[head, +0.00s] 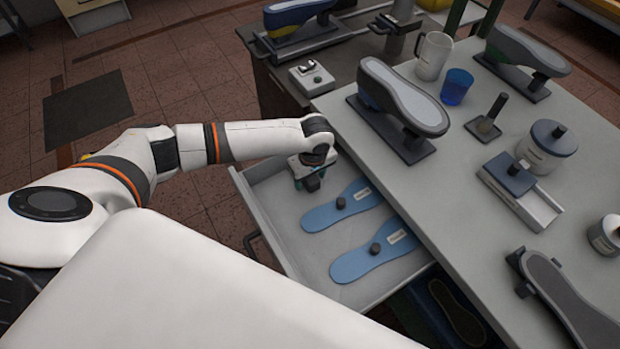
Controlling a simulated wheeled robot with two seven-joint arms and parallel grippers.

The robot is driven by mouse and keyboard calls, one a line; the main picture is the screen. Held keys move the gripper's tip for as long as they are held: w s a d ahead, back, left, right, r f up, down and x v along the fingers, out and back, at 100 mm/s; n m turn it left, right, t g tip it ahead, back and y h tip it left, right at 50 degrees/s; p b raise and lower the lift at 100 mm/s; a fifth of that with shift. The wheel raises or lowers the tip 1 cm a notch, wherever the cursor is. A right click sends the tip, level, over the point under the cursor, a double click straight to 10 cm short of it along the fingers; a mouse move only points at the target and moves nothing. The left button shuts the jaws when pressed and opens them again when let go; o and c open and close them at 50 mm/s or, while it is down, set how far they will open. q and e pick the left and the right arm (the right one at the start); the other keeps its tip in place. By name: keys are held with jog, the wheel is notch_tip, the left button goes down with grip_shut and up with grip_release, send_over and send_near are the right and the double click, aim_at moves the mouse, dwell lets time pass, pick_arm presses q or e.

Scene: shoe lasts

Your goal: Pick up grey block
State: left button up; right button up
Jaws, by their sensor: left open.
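My left gripper (308,181) is above the far end of the open drawer (290,262), pointing down; it is small in view, and I see nothing held in it. Two blue sole-shaped plates lie in the drawer, the farther one (318,217) and the nearer one (356,269). Each carries a small dark grey block, one on the farther plate (341,202) and one on the nearer plate (375,249). The gripper is to the upper left of the farther block and apart from it. I cannot tell which block the task means. My right gripper is not in view.
The grey table (470,190) stands right of the drawer. A small box with a button (311,79) sits beyond the drawer. The drawer's left part is bare.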

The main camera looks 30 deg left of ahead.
pick_arm(q)
jog(key=c, duration=1.1)
notch_tip(320, 180, up, 10)
jog(key=shift+r, duration=0.1)
jog(key=o, duration=0.5)
jog(key=shift+c, duration=0.2)
jog(key=c, duration=0.3)
jog(key=shift+c, duration=0.2)
